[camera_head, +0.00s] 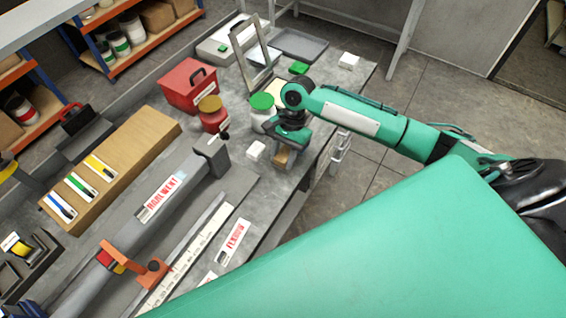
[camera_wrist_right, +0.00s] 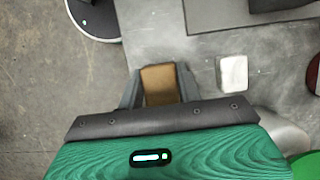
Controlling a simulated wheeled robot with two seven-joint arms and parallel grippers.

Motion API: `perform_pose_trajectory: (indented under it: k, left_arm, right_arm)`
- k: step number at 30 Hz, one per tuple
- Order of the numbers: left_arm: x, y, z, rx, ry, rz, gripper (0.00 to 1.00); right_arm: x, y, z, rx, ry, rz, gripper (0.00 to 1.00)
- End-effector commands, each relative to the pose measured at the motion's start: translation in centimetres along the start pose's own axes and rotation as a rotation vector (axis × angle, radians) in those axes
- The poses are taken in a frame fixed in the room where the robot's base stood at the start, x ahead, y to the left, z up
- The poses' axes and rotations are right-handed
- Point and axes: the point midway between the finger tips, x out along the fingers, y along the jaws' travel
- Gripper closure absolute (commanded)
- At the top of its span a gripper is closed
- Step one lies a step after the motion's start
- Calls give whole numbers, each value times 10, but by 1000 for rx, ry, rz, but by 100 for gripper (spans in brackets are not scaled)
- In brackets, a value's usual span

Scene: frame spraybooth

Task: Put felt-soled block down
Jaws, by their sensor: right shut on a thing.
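The felt-soled block (camera_head: 281,158) shows as a small brown piece under my right gripper (camera_head: 286,148), near the right edge of the grey workbench (camera_head: 325,85). In the right wrist view the brown block (camera_wrist_right: 159,84) sits between the two fingers of my right gripper (camera_wrist_right: 158,88), which is shut on it. The bench edge runs close by the block there. I cannot tell whether the block touches the bench top. Its felt underside is hidden. My left gripper is not in view.
A white block (camera_head: 255,151) stands just left of the right gripper; the wrist view shows it too (camera_wrist_right: 233,73). A green-lidded jar (camera_head: 261,110), a brown-lidded red jar (camera_head: 212,115) and a red box (camera_head: 189,86) stand beyond. A large green surface covers the lower right.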

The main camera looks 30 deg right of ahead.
Motion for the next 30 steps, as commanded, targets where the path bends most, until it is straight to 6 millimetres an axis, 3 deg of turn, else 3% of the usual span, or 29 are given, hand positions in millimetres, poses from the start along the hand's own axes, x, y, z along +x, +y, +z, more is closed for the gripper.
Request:
perform_pose_trajectory:
  k: [12, 23, 24, 26, 30]
  left_arm:
    - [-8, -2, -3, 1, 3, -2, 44]
    - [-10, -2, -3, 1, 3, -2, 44]
    - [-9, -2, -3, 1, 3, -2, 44]
    - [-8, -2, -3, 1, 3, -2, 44]
    - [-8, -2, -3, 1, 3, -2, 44]
  right_arm:
    - [42, 0, -17, 1, -1, 1, 86]
    - [45, 0, -18, 0, 0, 1, 86]
    - [45, 0, -19, -1, 0, 0, 57]
    - [45, 0, -19, -1, 0, 0, 45]
    - [45, 0, -19, 0, 0, 0, 43]
